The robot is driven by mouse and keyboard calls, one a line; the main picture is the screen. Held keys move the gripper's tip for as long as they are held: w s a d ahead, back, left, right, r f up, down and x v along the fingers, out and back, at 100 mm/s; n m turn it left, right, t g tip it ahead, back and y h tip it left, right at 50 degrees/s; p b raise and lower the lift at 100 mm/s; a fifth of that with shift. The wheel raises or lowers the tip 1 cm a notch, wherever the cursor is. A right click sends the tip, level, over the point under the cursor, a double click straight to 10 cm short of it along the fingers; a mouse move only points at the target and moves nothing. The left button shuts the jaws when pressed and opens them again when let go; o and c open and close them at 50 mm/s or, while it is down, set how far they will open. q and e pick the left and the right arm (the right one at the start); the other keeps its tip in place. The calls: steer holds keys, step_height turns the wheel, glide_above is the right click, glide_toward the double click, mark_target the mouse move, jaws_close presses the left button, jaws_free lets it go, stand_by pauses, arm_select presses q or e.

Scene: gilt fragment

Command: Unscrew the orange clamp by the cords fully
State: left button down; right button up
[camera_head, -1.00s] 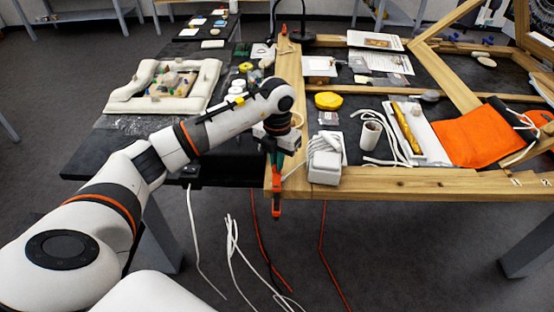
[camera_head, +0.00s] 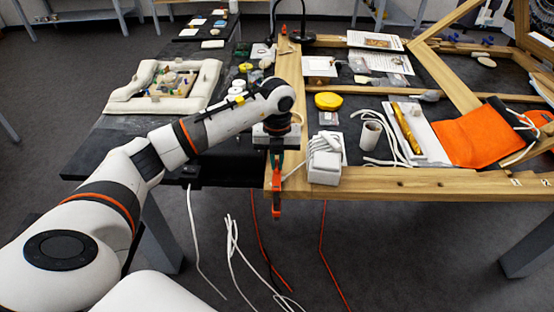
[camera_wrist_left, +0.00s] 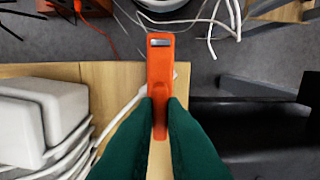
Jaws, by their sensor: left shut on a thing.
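The orange clamp (camera_head: 277,196) sits on the front wooden edge of the frame, near its left corner, beside the cords. In the left wrist view its orange body (camera_wrist_left: 160,78) stands upright in the middle, over the wood edge. My left gripper (camera_head: 277,158) is above the clamp, pointing down. In the left wrist view its two green fingers (camera_wrist_left: 160,103) are shut on the orange clamp, one on each side. My right gripper is in neither view.
A white block with bundled white cords (camera_head: 325,160) sits just right of the clamp. White and red cords (camera_head: 235,250) hang to the floor below the table edge. An orange cloth (camera_head: 473,138) and a yellow tool (camera_head: 406,128) lie further right.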

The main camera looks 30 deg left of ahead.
mark_target(277, 163)
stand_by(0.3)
arm_select(q)
steer(key=c, duration=1.5)
jaws_free()
steer(key=shift+r, duration=0.55)
step_height(277, 163, up, 11)
steer(key=b, duration=0.2)
steer(key=shift+f, duration=0.1)
